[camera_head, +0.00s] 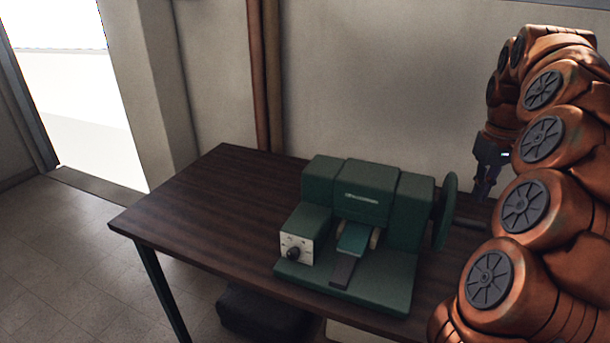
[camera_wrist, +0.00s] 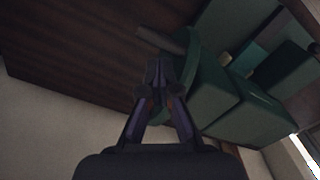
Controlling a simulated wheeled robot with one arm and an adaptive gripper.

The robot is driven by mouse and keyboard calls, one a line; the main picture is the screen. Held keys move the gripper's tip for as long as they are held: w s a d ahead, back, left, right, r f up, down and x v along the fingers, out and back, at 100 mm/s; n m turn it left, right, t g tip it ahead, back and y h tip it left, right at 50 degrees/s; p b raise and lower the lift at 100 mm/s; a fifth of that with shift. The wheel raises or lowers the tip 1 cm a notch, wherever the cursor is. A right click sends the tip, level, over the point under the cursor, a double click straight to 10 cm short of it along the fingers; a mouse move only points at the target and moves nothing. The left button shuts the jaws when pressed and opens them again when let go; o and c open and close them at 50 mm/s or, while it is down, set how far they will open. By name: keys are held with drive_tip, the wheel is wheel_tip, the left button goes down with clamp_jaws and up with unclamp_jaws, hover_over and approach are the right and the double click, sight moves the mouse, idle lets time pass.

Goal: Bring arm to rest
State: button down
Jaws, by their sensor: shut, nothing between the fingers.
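My arm (camera_head: 535,185) is orange with dark round joint caps and stands at the right of the head view, bent over with its end hanging down. My gripper (camera_head: 486,186) points down at the right of the green machine, partly hidden behind my arm links. In the wrist view my gripper (camera_wrist: 158,70) is shut with its fingertips together and nothing between them. The green machine's round wheel (camera_wrist: 192,60) shows behind the fingertips in the wrist view; I cannot tell the exact gap.
A green machine (camera_head: 366,205) with a handwheel (camera_head: 446,212) stands on the dark wooden table (camera_head: 190,215). The table's left part is bare. A wall with brown pipes (camera_head: 264,80) is behind. A dark box (camera_head: 262,312) sits under the table. A bright doorway (camera_head: 85,120) is at the left.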

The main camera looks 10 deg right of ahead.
drive_tip(key=s+a+f+n, duration=0.1)
drive_tip(key=s+a, duration=0.2)
drive_tip(key=a, duration=0.8)
drive_tip(key=s+a+f+n, duration=0.2)
drive_tip(key=a, duration=0.9)
drive_tip(key=s+a+f+g, duration=0.1)
drive_tip(key=s+a+f, duration=0.4)
drive_tip(key=s, duration=0.4)
drive_tip(key=s+a+f+m, duration=0.1)
drive_tip(key=s+a+f, duration=0.4)
drive_tip(key=s, duration=0.5)
drive_tip(key=shift+a+m+g, duration=0.3)
drive_tip(key=shift+g, duration=0.1)
